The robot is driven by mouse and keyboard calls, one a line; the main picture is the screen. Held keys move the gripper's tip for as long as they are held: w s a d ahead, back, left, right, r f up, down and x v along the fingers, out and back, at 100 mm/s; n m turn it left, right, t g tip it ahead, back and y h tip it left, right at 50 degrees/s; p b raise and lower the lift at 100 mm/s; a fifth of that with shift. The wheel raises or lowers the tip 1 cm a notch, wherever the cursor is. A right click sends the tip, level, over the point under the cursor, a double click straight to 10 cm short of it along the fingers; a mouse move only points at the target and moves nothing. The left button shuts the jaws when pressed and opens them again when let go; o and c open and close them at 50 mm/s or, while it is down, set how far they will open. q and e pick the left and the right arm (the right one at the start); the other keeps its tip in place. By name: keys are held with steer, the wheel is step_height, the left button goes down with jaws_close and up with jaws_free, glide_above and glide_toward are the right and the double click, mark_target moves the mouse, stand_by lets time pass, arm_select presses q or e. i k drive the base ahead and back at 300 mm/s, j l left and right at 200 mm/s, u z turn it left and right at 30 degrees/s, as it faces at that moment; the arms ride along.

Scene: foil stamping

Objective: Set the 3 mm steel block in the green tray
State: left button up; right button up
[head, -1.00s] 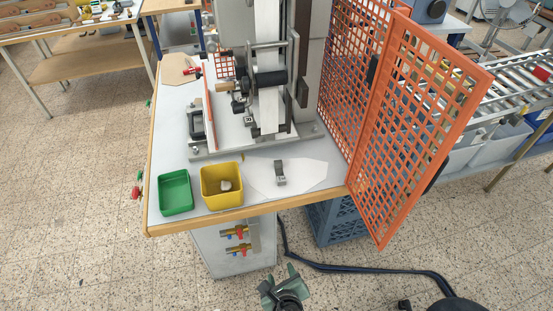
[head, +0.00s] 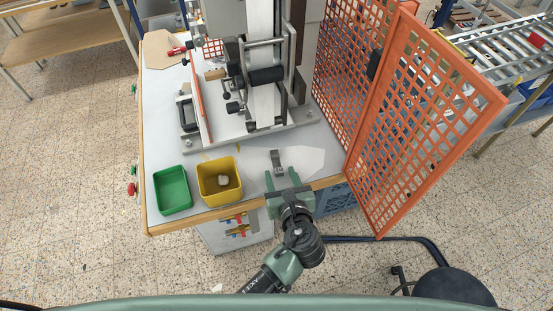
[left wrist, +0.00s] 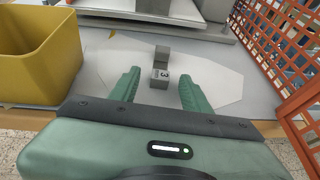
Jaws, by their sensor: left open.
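The steel block (head: 277,161) is small, grey and stepped, and stands on the pale sheet at the front of the table. In the left wrist view the block (left wrist: 160,77) shows a "3" on its near face. My left gripper (head: 281,177) is open and empty, just in front of the block. In the left wrist view its two green fingers point at the block, which shows between their tips; I cannot tell whether its body is between them. The green tray (head: 172,189) is empty, at the table's front left. My right gripper is out of view.
A yellow bin (head: 210,195) with a small pale object in it stands between the green tray and the block. The stamping machine (head: 215,141) rises behind. An orange mesh guard (head: 420,125) stands close on the right. The pale sheet (head: 308,158) is otherwise bare.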

mark_target(175, 192)
steer(key=k+l, duration=0.15)
steer(key=k, duration=0.2)
steer(key=k+l, duration=0.15)
steer(key=k, duration=0.2)
steer(key=k+l, duration=0.2)
steer(key=k, duration=0.15)
